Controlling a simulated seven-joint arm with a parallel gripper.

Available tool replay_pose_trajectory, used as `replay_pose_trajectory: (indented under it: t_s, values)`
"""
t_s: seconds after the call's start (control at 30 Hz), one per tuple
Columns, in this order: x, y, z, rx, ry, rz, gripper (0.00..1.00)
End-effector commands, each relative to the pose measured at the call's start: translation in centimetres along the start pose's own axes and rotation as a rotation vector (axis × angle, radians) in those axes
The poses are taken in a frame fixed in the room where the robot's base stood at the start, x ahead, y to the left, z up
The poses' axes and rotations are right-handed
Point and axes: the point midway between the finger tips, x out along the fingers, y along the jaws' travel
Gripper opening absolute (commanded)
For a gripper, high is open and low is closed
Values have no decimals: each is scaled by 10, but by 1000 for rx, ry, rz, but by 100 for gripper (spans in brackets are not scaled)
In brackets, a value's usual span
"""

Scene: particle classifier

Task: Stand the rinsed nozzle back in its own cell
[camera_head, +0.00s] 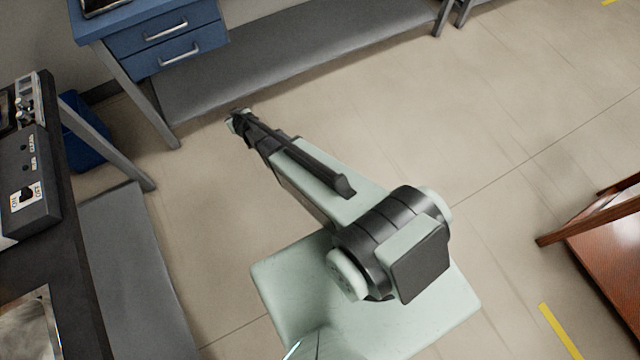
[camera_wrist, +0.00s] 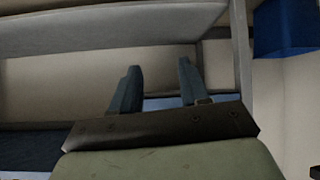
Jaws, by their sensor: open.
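My gripper (camera_wrist: 158,88) shows in the wrist view with its two dark fingers apart and nothing between them. In the head view my gripper (camera_head: 236,119) is at the end of my outstretched arm, over bare floor in front of the blue drawer unit. I see neither the nozzle nor its cell in either view.
A blue drawer unit (camera_head: 164,40) and a grey low shelf (camera_head: 290,58) stand at the top. A dark bench with a switch box (camera_head: 28,180) is at the left edge. A blue bin (camera_head: 88,135) sits beneath. A brown wooden piece (camera_head: 610,240) is at right.

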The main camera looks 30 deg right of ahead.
Motion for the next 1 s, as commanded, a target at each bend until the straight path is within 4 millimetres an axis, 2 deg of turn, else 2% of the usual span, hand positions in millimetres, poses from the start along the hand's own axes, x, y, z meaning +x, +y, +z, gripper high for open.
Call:
replay_pose_trajectory:
  t_s: [0.03,0.1,0.17,0.2,0.27,0.3,0.37,0.4,0.5,0.6,0.73,0.83,1.0]
  values:
    - [-22,15,40,12,-100,45,45]
    - [-46,31,89,24,-242,96,45]
    - [-70,41,131,34,-367,127,45]
    - [-88,47,157,41,-452,143,45]
    - [-118,52,196,52,-581,157,45]
    - [-140,53,221,59,-670,160,45]
    - [-176,54,255,71,-802,155,45]
    - [-200,52,275,79,-889,146,45]
    - [-260,44,317,102,-1092,104,45]
    - [-312,33,344,124,-1259,46,45]
    - [-359,21,362,147,-1404,-24,45]
    - [-378,16,367,157,-1461,-57,45]
    - [-384,14,369,160,-1484,-71,45]
